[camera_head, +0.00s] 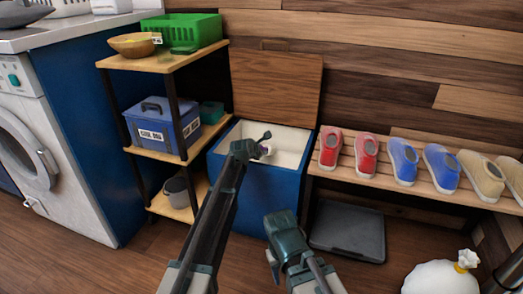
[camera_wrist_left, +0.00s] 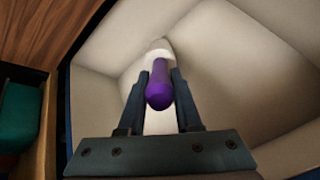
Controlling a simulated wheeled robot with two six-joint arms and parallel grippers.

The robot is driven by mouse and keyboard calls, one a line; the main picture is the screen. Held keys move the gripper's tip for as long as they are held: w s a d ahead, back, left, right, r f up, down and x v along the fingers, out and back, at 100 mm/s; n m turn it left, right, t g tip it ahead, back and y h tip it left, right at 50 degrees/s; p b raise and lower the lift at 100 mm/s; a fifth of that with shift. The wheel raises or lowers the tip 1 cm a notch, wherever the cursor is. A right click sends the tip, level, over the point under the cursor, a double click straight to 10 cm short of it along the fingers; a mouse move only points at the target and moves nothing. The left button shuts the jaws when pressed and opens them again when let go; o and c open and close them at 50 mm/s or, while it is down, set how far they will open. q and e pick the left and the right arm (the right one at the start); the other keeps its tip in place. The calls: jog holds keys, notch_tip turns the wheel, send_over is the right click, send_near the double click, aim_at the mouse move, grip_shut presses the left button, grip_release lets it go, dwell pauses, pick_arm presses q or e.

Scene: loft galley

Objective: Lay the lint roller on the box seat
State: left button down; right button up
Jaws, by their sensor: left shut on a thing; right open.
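The box seat is a blue box (camera_head: 258,197) with a cream inside, and its wooden lid (camera_head: 275,88) stands raised against the wall. My left gripper (camera_head: 260,146) is over the open box, shut on the lint roller. In the left wrist view, the lint roller's purple handle (camera_wrist_left: 159,88) lies between the fingers of my left gripper (camera_wrist_left: 160,92). Its pale roll (camera_wrist_left: 159,50) points at the box's cream inside (camera_wrist_left: 230,75). The roller is mostly hidden in the head view. My right gripper (camera_head: 277,252) is open and low in front of the box.
A shelf rack (camera_head: 160,146) with a green basket (camera_head: 190,30) and a blue caddy (camera_head: 160,126) stands left of the box. A slatted bench (camera_head: 432,180) with several shoes is at right, a dark tray (camera_head: 348,233) below it. A white bag (camera_head: 438,278) sits front right.

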pick_arm(q)
jog(key=c, duration=0.5)
grip_release()
jog(key=shift+s+f, duration=0.2)
jog(key=shift+f, duration=0.05)
jog(key=shift+s, duration=0.1)
jog(key=shift+s+a+r+p, duration=0.1)
jog(key=shift+s+r+p, duration=0.1)
jog(key=shift+s+p, duration=0.2)
jog(key=p+v, duration=0.2)
jog(key=v, duration=0.2)
jog(key=p+v, duration=0.3)
jog(key=v, duration=0.1)
jog(key=p+v, duration=0.2)
jog(key=v, duration=0.3)
jog(key=shift+w+r, duration=0.3)
jog(key=shift+r, duration=0.05)
jog(key=shift+w, duration=0.1)
